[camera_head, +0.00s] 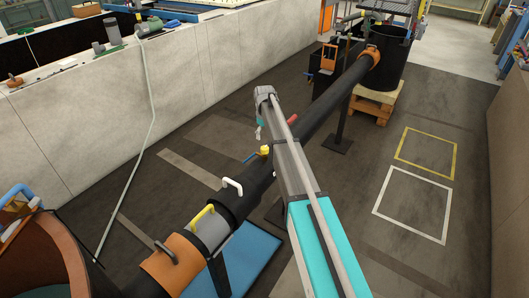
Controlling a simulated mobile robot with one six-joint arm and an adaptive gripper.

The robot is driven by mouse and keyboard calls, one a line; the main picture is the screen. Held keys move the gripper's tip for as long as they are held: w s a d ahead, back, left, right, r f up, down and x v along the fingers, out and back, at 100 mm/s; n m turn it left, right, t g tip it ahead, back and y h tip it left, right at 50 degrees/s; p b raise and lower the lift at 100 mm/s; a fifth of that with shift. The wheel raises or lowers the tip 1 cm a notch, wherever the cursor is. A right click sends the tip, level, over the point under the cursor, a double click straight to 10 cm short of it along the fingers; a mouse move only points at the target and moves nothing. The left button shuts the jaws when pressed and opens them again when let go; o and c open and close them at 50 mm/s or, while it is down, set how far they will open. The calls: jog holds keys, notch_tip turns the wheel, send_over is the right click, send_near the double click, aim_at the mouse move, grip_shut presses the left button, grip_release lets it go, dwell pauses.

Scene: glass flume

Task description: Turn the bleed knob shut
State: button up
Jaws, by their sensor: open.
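A long black pipe (325,103) runs from the lower left up to the back right. A small yellow knob (265,150) stands on top of it, just left of my arm; it looks like the bleed knob, but I cannot read its position. A blue lever (251,157) sits beside it and a red handle (292,119) sticks up farther along. My gripper (258,134) hangs from the far end of my arm, beyond the yellow knob in the picture and apart from it. It is small here, open, with nothing seen between its fingers.
Nearer on the pipe are a white handle (232,185), a yellow handle (201,214) and an orange collar (174,262). A blue mat (250,254) lies below. A black barrel (388,62) stands on a pallet (375,102) at the back. The floor at right is clear.

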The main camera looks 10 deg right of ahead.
aim_at(265, 147)
jog(key=shift+f+b, duration=3.65)
jog(key=shift+f, duration=0.3)
jog(key=c, duration=1.1)
jog(key=shift+c, duration=0.2)
